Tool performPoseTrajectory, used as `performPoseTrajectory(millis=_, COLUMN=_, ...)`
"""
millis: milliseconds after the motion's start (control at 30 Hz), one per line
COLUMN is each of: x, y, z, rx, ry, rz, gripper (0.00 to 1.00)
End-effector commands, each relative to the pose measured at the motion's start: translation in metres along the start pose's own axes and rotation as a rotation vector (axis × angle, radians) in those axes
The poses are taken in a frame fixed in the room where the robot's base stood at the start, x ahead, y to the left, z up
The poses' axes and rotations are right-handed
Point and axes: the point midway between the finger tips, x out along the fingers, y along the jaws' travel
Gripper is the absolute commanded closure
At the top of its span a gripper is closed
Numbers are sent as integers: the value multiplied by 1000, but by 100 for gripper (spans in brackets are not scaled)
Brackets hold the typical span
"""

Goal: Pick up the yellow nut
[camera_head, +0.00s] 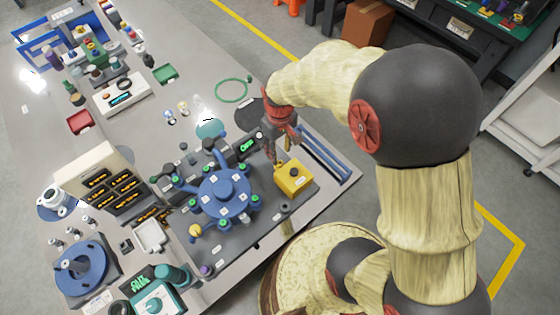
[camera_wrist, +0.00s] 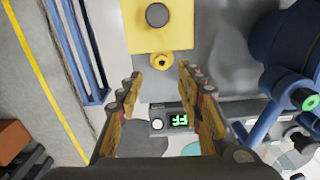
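The yellow nut (camera_wrist: 162,62) is small and round with a dark centre. In the wrist view it sits right beside the edge of a yellow box with a grey button (camera_wrist: 157,15), between and just beyond my fingertips. My gripper (camera_wrist: 160,72) is open, with one finger on each side of the nut's line and nothing held. In the head view my gripper (camera_head: 286,150) points down just behind the yellow box (camera_head: 293,180). I cannot make out the nut clearly there, as the fingers are close to it.
A blue rotary fixture (camera_head: 223,194) with green-tipped arms stands left of my gripper. A dark unit with a green display (camera_wrist: 179,120) lies close by. Blue rails (camera_head: 328,158) run along the table's right edge. A yellow round part (camera_head: 195,231) sits at the fixture's front left.

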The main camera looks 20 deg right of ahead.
Motion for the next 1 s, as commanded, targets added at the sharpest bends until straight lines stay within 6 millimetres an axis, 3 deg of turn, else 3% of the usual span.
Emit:
performPoseTrajectory(millis=433, x=51, y=-4, z=2, rx=0, ry=2, rz=1, gripper=63)
performPoseTrajectory(millis=667, x=51, y=-3, z=2, rx=0, ry=2, rz=1, gripper=63)
performPoseTrajectory(millis=1000, x=51, y=-3, z=2, rx=0, ry=2, rz=1, gripper=82)
